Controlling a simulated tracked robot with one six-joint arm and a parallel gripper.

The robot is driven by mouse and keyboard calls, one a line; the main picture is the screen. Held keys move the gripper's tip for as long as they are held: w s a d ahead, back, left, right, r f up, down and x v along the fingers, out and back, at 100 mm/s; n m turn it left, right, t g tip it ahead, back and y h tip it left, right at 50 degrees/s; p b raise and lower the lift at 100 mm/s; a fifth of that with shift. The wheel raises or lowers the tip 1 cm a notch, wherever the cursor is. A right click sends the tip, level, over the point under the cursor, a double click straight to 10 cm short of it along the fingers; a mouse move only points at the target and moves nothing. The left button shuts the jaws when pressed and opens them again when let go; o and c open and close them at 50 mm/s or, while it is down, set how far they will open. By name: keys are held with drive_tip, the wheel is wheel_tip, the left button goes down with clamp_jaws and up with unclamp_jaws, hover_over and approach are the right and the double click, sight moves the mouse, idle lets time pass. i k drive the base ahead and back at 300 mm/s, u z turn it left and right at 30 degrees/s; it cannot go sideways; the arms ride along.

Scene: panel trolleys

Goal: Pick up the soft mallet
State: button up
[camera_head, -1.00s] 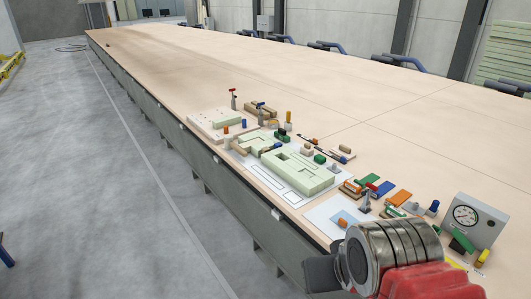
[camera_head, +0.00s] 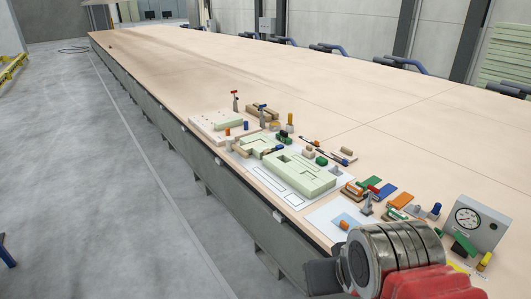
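I cannot pick out the soft mallet with certainty among the small items on the long wooden table (camera_head: 330,80). A tan, blocky item (camera_head: 262,111) lies behind the pale green parts, and another tan piece (camera_head: 243,149) lies at their left; both are too small to identify. My arm, with a metal ringed joint and red housing, fills the lower right foreground and hides part of the near table edge. My gripper's fingers do not show, so its opening and any contact are unseen.
Pale green blocks (camera_head: 297,174) sit on a white sheet near the table's front edge. A grey box with a dial gauge (camera_head: 472,218) stands at right. Coloured blocks and plates (camera_head: 400,200) crowd between them. The far table is mostly clear, as is the grey floor at left.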

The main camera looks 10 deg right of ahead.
sight(231, 146)
drive_tip(key=u, duration=0.5)
drive_tip(key=i, duration=0.8)
drive_tip(key=u, duration=0.75)
drive_tip(key=i, duration=2.05)
drive_tip(key=z, duration=0.45)
